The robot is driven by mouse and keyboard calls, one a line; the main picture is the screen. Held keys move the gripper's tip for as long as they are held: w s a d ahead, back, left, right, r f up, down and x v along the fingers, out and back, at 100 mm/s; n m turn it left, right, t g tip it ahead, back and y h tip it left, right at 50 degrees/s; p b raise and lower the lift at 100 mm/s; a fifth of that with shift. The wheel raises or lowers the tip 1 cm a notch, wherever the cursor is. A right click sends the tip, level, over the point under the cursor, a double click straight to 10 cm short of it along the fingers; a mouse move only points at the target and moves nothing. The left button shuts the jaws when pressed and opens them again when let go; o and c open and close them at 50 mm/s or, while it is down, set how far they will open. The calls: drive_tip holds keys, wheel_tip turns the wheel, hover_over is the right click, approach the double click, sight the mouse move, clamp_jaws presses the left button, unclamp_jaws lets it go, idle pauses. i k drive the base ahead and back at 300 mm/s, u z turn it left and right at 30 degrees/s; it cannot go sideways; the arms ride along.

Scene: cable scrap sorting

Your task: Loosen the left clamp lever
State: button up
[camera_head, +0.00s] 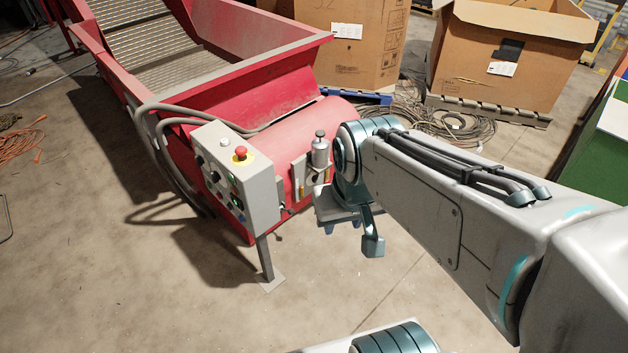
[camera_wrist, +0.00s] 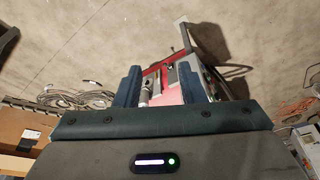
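A small grey plate (camera_head: 311,172) sits on the front of the red machine (camera_head: 285,135), with a grey cylinder (camera_head: 320,152) on it. A small yellow piece shows at each side of this plate; the left one (camera_head: 301,190) may be the left clamp lever, but it is too small to be sure. My gripper (camera_head: 342,226) hangs right of and below the plate, apart from it, partly hidden by my wrist. In the wrist view my gripper (camera_wrist: 160,76) has its two dark blue fingers apart. The cylinder (camera_wrist: 146,90) and the red machine show beyond the gap; no contact is seen.
A grey control box (camera_head: 238,178) with a red stop button stands on a post left of the plate. Grey hoses run behind it. Cardboard boxes (camera_head: 510,60) and coiled cables (camera_head: 445,125) lie at the back. The concrete floor in front is clear.

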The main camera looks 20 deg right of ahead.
sight(290, 211)
drive_tip(key=k, duration=0.65)
drive_tip(key=z, duration=0.55)
drive_tip(key=i, duration=1.75)
drive_tip(key=u, duration=0.4)
